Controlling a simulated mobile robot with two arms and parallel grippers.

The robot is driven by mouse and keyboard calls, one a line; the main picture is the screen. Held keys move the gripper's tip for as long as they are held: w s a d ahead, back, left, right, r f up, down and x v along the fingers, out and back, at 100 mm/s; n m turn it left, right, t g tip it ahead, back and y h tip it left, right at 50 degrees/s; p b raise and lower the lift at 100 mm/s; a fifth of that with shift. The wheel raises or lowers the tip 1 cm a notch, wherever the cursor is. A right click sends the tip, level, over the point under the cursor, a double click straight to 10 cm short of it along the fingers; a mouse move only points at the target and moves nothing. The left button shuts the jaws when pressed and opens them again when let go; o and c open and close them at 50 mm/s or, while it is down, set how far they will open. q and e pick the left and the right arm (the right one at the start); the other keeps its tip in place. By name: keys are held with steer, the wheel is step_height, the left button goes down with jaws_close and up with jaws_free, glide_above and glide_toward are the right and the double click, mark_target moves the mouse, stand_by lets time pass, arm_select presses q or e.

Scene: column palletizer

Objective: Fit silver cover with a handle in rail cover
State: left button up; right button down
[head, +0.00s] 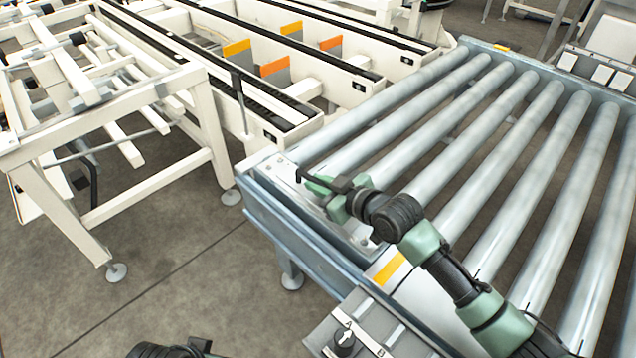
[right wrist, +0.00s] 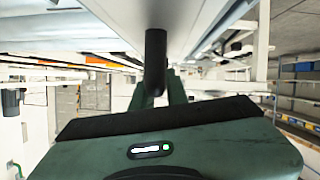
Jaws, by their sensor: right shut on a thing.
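My right gripper (head: 322,186) is over the near left side of the roller conveyor. It is shut on the black handle of the silver cover. In the right wrist view the dark upright handle (right wrist: 156,60) stands in front of the green fingers, against a pale silver surface (right wrist: 215,25). In the head view a flat silver strip, seemingly the cover (head: 284,171), lies along the conveyor's side rail, the blue-grey rail cover (head: 290,230). My gripper hides part of it, so I cannot tell how closely it sits.
Conveyor rollers (head: 440,150) spread to the right. A control box (head: 350,335) with a black knob stands at the near corner. A white frame table (head: 120,120) and a long white conveyor (head: 285,95) stand at left and behind. Grey floor (head: 170,260) is open between.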

steer(key=shift+r, duration=0.1)
steer(key=c, duration=1.3)
jaws_free()
steer(key=shift+s+f, duration=0.1)
steer(key=shift+f, duration=0.2)
steer(key=shift+s+d+r, duration=0.1)
steer(key=shift+d+r, duration=0.05)
steer(key=shift+d, duration=0.05)
arm_select(q)
steer(key=p+x, duration=0.1)
steer(key=x, duration=0.5)
steer(key=shift+s+f+p, duration=0.3)
steer(key=shift+f+p, duration=0.05)
steer(key=shift+p, duration=0.05)
arm_select(e)
steer(key=v, duration=0.7)
steer(key=shift+s+r, duration=0.1)
steer(key=shift+r, duration=0.15)
